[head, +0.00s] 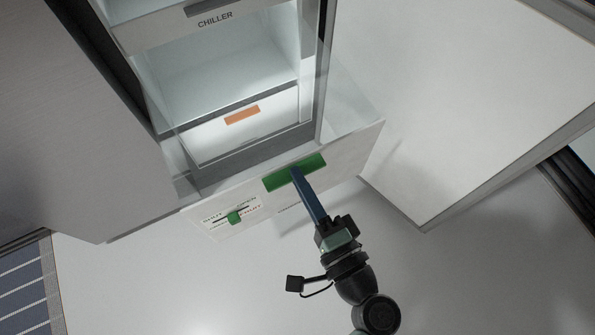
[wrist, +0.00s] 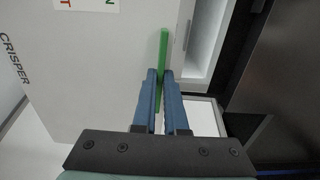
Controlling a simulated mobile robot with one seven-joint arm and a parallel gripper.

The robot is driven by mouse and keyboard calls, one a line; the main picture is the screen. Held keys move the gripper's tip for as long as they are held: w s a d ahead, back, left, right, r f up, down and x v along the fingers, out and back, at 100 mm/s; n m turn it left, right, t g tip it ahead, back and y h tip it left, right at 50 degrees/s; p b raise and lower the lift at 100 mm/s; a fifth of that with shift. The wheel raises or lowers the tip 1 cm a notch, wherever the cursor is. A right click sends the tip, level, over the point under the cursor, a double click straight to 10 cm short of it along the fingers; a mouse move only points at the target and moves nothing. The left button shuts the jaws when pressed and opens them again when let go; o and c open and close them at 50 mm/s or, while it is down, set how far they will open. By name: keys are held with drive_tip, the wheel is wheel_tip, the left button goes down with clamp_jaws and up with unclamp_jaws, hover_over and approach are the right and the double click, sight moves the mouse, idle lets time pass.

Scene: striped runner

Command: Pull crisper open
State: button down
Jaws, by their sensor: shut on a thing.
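The crisper drawer's pale front panel (head: 340,157) stands out from the fridge body in the head view, with clear side walls behind it, so the drawer looks at least partly open. Its green handle bar (head: 281,177) runs along the panel's top part. My gripper (head: 296,172) is shut on the handle, coming from the lower right. In the wrist view, the blue fingers (wrist: 160,74) close around the green handle (wrist: 163,45), and the panel (wrist: 100,60) with the CRISPER lettering lies to the left. The fingers hide part of the handle.
A green slider (head: 235,217) sits on a label at the panel's left. Behind is a white drawer with an orange handle (head: 242,115), below the CHILLER drawer (head: 215,20). A large white door-like panel (head: 470,90) stands right. The striped runner (head: 28,290) lies lower left; the floor in front looks clear.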

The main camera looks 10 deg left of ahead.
drive_tip(key=c, duration=1)
unclamp_jaws()
drive_tip(key=shift+o, duration=0.2)
drive_tip(key=p+v, duration=0.3)
drive_tip(key=v, duration=1)
drive_tip(key=shift+w, duration=0.1)
